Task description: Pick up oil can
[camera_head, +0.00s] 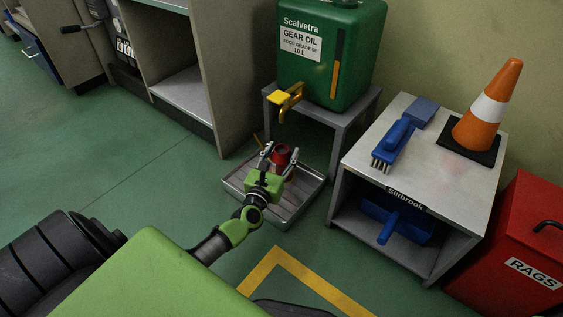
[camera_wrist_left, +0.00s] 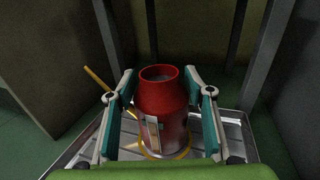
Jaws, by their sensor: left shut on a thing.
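The red oil can (camera_head: 282,153) stands in the metal drip tray (camera_head: 287,217) on the floor, below the green gear oil container. In the left wrist view the can (camera_wrist_left: 163,104) is upright between my fingers, with an open round top, a pale label and a yellow ring at its base. A thin yellow spout or rod (camera_wrist_left: 98,92) sticks out to its left. My left gripper (camera_head: 279,160) is shut on the can, its fingers on both sides; it also shows in the left wrist view (camera_wrist_left: 162,98). My right gripper is not in view.
The green gear oil container (camera_head: 325,60) with a yellow tap (camera_head: 286,98) sits on a grey stand (camera_head: 345,124) just above the tray. A red rags bin (camera_head: 520,240) is far right.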

